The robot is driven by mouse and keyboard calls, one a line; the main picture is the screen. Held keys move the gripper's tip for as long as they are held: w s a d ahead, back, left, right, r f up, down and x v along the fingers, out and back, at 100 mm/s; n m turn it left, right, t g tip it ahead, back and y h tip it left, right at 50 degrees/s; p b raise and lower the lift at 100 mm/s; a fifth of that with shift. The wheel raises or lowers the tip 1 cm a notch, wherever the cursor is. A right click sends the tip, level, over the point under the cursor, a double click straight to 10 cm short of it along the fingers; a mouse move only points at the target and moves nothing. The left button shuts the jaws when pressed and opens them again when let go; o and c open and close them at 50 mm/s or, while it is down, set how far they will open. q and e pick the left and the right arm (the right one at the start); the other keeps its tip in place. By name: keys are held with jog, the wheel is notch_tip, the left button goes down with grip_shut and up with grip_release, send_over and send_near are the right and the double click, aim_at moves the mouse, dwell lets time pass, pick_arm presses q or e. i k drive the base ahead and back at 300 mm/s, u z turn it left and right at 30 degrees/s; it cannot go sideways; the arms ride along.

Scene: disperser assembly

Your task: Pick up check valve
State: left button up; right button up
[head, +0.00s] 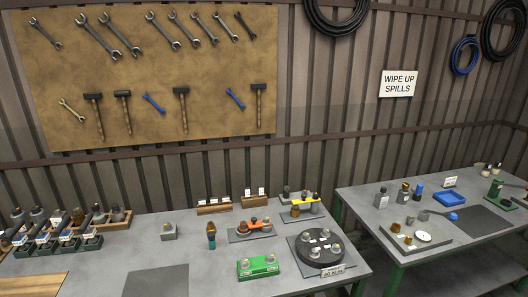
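Neither of my grippers is in the head view. I cannot tell for certain which of the small parts is the check valve. On the near grey bench (120,262) stand a small grey block with a knob on top (169,231) and an upright teal and amber piece (211,238). To their right are a grey plate bearing an orange part (255,225) and another plate bearing a yellow part (299,200). A green block (258,266) carries two round metal pieces. A black round plate (322,263) holds several metal pieces.
Racks of bottles (77,228) fill the bench's left end. A dark mat (156,281) lies bare at the front. A second bench (400,256) on the right holds a parts tray (440,242), a blue tray (449,197) and a green device (493,189). Tools hang on a board (150,70).

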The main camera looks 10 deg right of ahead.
aim_at(381, 201)
jog(key=z, duration=0.05)
jog(key=i, duration=0.1)
jog(key=z, duration=1.2)
